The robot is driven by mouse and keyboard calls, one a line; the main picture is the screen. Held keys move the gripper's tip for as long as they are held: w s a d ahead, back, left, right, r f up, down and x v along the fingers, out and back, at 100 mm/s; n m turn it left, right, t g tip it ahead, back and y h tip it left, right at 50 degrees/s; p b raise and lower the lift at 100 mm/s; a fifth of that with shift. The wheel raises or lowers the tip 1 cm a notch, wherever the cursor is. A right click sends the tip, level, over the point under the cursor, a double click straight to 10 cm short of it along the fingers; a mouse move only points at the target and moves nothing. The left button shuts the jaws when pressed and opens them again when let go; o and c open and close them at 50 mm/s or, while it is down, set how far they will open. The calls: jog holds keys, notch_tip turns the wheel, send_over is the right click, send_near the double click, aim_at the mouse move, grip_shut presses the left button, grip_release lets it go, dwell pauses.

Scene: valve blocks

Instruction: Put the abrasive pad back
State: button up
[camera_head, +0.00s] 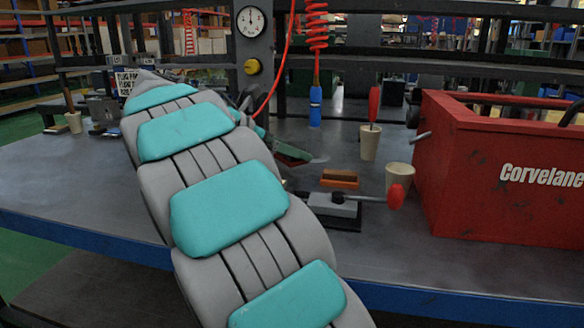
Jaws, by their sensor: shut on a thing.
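My arm crosses the left half of the head view and hides much of the bench behind it. My gripper (276,144) is mostly hidden behind the arm, with only a small part showing at its right side. It is shut on a flat dark green pad, which looks like the abrasive pad (293,153). The pad is tilted and sits just right of the arm; I cannot tell how far it is above the bench. A shallow orange-brown tray (340,179) lies to the right of the pad.
Beige cups (371,143) and (399,178) stand to the right, the first holding a red-handled tool. A large red toolbox (500,170) fills the right. A blue-ended coiled hose (315,107) hangs behind.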

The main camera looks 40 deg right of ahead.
aim_at(290, 177)
notch_tip(290, 177, down, 4)
jog(key=shift+f, duration=0.1)
dwell(0.4)
jog(key=o, duration=1.2)
jog(key=shift+c, duration=0.2)
jog(key=shift+w+a+r, duration=0.1)
jog(key=shift+a+r, duration=0.2)
jog(key=v, duration=1.1)
jog(key=shift+a, duration=0.2)
